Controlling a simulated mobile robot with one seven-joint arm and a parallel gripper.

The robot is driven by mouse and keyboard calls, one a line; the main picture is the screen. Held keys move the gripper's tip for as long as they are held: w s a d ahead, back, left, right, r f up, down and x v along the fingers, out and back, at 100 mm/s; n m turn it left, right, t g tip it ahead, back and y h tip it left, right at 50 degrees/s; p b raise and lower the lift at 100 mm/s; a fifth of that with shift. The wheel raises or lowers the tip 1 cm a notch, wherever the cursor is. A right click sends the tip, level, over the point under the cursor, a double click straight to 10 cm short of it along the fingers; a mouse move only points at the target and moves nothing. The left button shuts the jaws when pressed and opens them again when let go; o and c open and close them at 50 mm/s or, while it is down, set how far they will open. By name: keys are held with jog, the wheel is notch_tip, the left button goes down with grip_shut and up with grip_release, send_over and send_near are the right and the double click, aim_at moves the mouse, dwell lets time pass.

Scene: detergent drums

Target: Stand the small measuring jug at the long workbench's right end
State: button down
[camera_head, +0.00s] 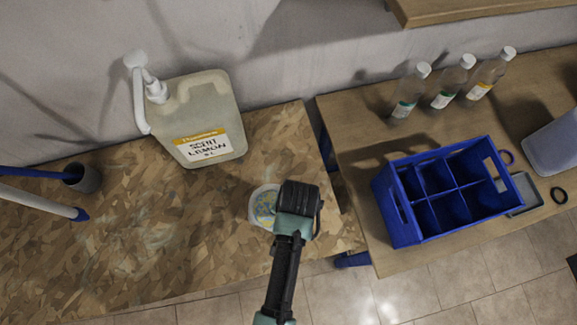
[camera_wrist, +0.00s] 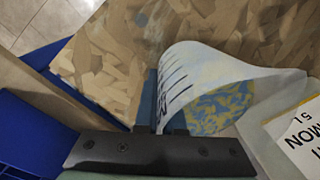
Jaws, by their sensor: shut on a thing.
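The small measuring jug (camera_head: 263,204) is whitish with a blue-and-yellow pattern inside, and its mouth faces up in the head view. It stands out over the right end of the chipboard-topped workbench (camera_head: 140,250). In the wrist view the jug (camera_wrist: 205,72) shows dark measuring marks on its wall. My gripper (camera_head: 292,203) is at the jug's right side, shut on its wall. In the wrist view the jaws (camera_wrist: 168,122) meet the wall near the marks. The jug's underside is hidden, so I cannot tell whether it touches the bench top.
A large pump jerrycan (camera_head: 205,115) stands behind the jug. A dark cup (camera_head: 84,178) and blue-ended tools lie at the left. Across a narrow gap, a second bench (camera_head: 360,135) holds a blue divided crate (camera_head: 400,195) and three capped bottles (camera_head: 443,90). Bench around the jug is clear.

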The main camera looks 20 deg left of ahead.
jog(key=shift+f, duration=1.3)
jog(key=shift+f, duration=0.1)
jog(key=c, duration=1)
grip_release()
jog(key=r, duration=0.8)
jog(key=d+r, duration=0.1)
jog(key=r, duration=0.3)
jog(key=shift+s+r, duration=0.1)
